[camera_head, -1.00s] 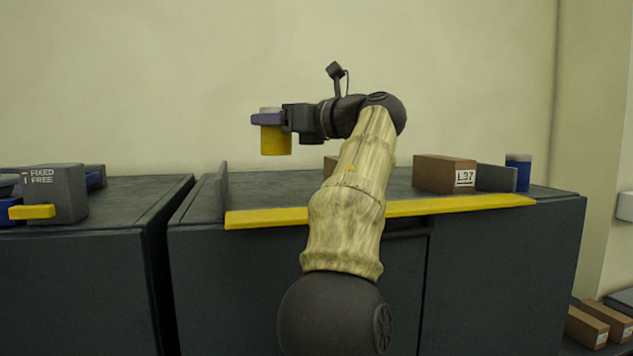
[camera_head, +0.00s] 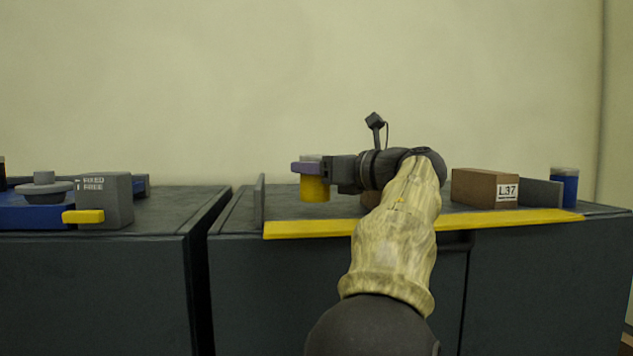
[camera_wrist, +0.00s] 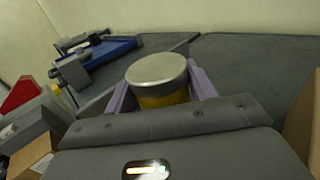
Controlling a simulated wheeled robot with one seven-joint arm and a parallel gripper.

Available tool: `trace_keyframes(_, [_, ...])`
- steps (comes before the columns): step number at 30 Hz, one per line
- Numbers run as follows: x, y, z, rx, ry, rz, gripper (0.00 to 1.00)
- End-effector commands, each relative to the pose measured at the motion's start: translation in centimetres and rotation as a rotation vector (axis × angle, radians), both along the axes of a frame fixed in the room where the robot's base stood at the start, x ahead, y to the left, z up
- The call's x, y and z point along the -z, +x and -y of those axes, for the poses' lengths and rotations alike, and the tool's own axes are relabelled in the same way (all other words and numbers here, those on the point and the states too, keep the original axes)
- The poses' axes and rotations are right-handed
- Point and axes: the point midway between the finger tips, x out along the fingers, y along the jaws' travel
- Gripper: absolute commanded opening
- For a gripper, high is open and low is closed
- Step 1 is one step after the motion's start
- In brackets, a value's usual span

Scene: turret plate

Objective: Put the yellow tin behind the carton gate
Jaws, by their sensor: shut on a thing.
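My gripper (camera_head: 308,168) is shut on the yellow tin (camera_head: 314,188), with its purple fingers on the tin's upper part. The tin is upright, with a grey lid. In the head view it appears in front of the wall, over the left part of the right-hand cabinet top; its height above the top is hard to tell. The wrist view also shows the tin (camera_wrist: 160,82) between the fingers. A brown carton (camera_head: 484,188) labelled L37 stands on the cabinet top at the right.
A yellow strip (camera_head: 310,229) runs along the cabinet's front edge. A low grey upright panel (camera_head: 259,204) stands at its left. A blue tin (camera_head: 564,187) stands at the right beside a grey panel (camera_head: 541,193). The left cabinet bears a grey block with a yellow lever (camera_head: 83,216).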

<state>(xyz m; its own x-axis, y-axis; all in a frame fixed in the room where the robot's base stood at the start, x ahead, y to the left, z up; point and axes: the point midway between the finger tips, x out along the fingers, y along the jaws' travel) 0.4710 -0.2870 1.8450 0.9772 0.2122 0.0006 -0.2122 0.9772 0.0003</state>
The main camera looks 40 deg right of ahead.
Motion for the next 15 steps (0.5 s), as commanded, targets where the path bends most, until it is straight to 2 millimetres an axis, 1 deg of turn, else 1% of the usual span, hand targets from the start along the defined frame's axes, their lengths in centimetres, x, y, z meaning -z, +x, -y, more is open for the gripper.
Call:
trace_keyframes(7, [2.3, 0.0, -0.1, -0.001, 0.002, 0.002, 0.2])
trace_keyframes(10, [2.7, 0.0, -0.1, 0.0, 0.0, 0.002, 0.2])
trace_keyframes(15, [2.7, 0.0, 0.0, 0.0, -0.001, 0.002, 0.2])
